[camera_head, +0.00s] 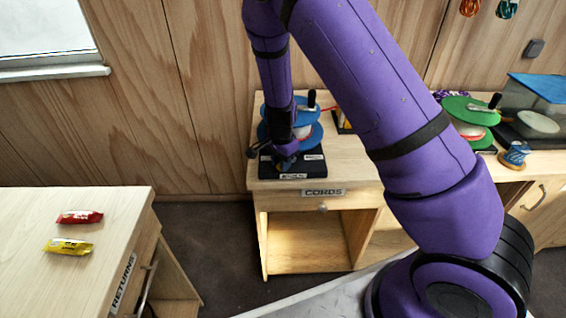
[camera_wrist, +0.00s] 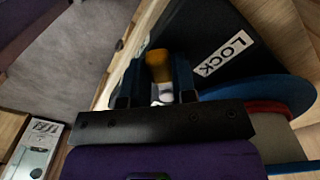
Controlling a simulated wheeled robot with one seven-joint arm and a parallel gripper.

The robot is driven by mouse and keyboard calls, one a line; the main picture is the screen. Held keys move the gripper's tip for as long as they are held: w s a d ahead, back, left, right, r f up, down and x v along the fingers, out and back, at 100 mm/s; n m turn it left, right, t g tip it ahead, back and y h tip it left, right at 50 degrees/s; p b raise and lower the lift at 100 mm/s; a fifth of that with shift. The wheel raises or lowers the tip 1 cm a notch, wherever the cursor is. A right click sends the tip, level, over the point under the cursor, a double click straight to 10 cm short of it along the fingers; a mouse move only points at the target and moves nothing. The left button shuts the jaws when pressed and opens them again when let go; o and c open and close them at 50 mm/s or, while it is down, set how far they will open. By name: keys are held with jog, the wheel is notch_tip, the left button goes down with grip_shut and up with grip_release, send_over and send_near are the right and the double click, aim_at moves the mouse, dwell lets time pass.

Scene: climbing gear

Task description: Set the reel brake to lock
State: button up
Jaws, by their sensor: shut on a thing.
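A reel with blue discs (camera_head: 310,116) stands on a black base (camera_head: 314,168) on the cords cabinet. The blue disc (camera_wrist: 272,88) and red cord (camera_wrist: 282,108) also show in the wrist view, at the right. A white LOCK label (camera_wrist: 226,53) lies on the base, to the right of my fingers. My gripper (camera_wrist: 157,74) is shut on a small yellow-orange knob (camera_wrist: 157,60), which looks like the brake lever's end. The lever's shaft is mostly hidden by the fingers. In the head view, my gripper (camera_head: 285,160) is low at the base's front and partly hides the reel.
A second reel with a green disc (camera_head: 469,109) and a blue spool (camera_head: 514,155) stand to the right. The returns cabinet (camera_head: 40,215) at left holds a red packet (camera_head: 79,217) and a yellow packet (camera_head: 68,246). Floor lies clear between the cabinets.

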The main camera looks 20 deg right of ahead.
jog(key=o, duration=0.9)
jog(key=shift+r, duration=0.15)
jog(key=shift+r, duration=5.3)
